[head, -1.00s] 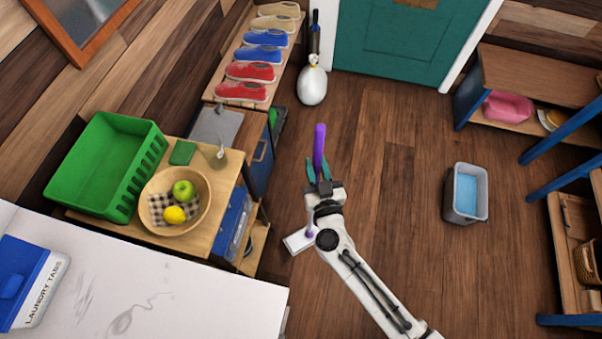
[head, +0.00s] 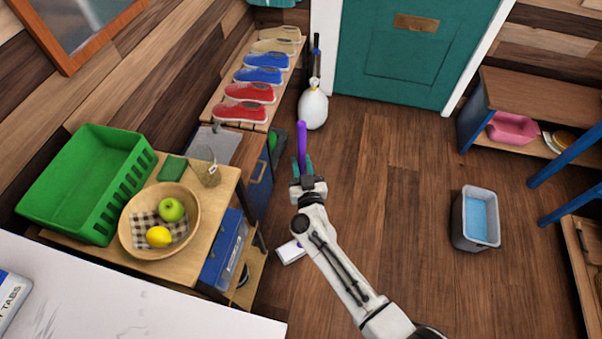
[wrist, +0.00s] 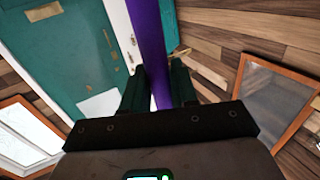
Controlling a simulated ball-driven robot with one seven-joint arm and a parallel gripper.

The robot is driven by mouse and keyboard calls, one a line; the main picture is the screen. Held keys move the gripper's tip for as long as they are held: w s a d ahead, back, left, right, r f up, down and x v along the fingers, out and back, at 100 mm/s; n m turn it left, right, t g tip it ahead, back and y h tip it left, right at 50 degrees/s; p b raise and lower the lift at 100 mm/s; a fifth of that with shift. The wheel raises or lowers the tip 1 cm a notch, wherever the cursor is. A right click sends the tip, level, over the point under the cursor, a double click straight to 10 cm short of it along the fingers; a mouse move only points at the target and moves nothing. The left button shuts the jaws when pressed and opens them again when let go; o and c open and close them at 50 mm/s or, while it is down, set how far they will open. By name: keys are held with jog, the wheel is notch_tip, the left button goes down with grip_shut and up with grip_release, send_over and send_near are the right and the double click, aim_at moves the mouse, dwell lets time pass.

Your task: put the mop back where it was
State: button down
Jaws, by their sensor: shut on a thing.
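The mop has a purple handle (head: 302,146), which stands up out of my gripper (head: 303,167). The handle also shows in the wrist view (wrist: 150,45), between the two dark fingers of my gripper (wrist: 158,88). My gripper is shut on the handle. A pale flat mop head (head: 290,252) shows low beside my arm, near the floor by the shelf unit. My arm hides the lower part of the handle, and I cannot tell whether the head touches the floor.
The shelf unit's wooden top (head: 222,222) and the shoe rack (head: 285,70) line the left. A white round-bottomed object (head: 312,108) stands by the teal door (head: 415,60). A grey bucket (head: 462,225) with blue contents stands right. The wooden floor (head: 385,180) between is clear.

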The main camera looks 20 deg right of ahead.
aim_at(301, 173)
jog(key=shift+w+f+b, duration=0.15)
jog(key=shift+f+b, duration=0.45)
jog(key=shift+f, duration=0.3)
jog(key=shift+w+f+b, duration=0.15)
jog(key=shift+f+b, duration=0.45)
jog(key=shift+f, duration=0.25)
jog(key=shift+f, duration=0.15)
jog(key=c, duration=0.9)
grip_release()
jog(key=shift+s, duration=0.3)
jog(key=s+p, duration=0.1)
jog(key=s, duration=0.2)
jog(key=s+a+p, duration=0.1)
jog(key=s, duration=0.3)
jog(key=s+a, duration=0.1)
jog(key=s, duration=0.3)
jog(key=shift+s+a+r+p, duration=0.15)
jog(key=shift+a+r+p, duration=0.05)
jog(key=shift+p, duration=0.2)
